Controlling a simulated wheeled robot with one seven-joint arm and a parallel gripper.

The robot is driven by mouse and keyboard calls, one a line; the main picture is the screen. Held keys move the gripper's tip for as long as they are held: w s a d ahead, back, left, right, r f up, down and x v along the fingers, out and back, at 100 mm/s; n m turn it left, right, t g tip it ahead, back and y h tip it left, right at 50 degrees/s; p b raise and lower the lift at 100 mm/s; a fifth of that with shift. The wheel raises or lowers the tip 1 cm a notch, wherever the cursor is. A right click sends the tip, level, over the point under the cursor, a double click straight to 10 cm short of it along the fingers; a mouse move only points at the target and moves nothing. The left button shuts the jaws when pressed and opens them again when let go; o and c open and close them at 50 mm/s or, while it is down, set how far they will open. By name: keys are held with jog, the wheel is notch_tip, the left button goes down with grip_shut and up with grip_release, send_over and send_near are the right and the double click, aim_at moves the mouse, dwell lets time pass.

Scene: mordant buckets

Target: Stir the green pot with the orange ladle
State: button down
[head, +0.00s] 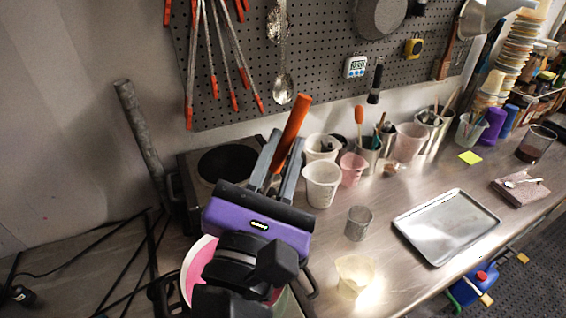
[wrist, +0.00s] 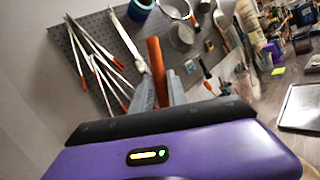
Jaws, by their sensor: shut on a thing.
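My gripper (head: 279,165) is shut on the orange handle of the ladle (head: 296,119). The handle sticks up past the fingertips, tilted, above the stove area. In the wrist view the orange handle (wrist: 155,60) stands between the two grey fingers. The ladle's bowl is hidden behind my gripper. A pot with a pale rim and pink inside (head: 198,268) is at the lower left, largely covered by my arm. I cannot make out a green outer wall, nor whether the ladle touches the pot.
A dark burner (head: 225,163) is behind my gripper. White cups (head: 321,185), a pink cup (head: 352,168) and a metal cup (head: 358,222) stand to the right. A metal tray (head: 445,226) lies farther right. Red-tipped tongs (head: 213,60) hang on the pegboard.

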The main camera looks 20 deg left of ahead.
notch_tip(320, 180, up, 8)
dwell(0.5)
dwell(0.4)
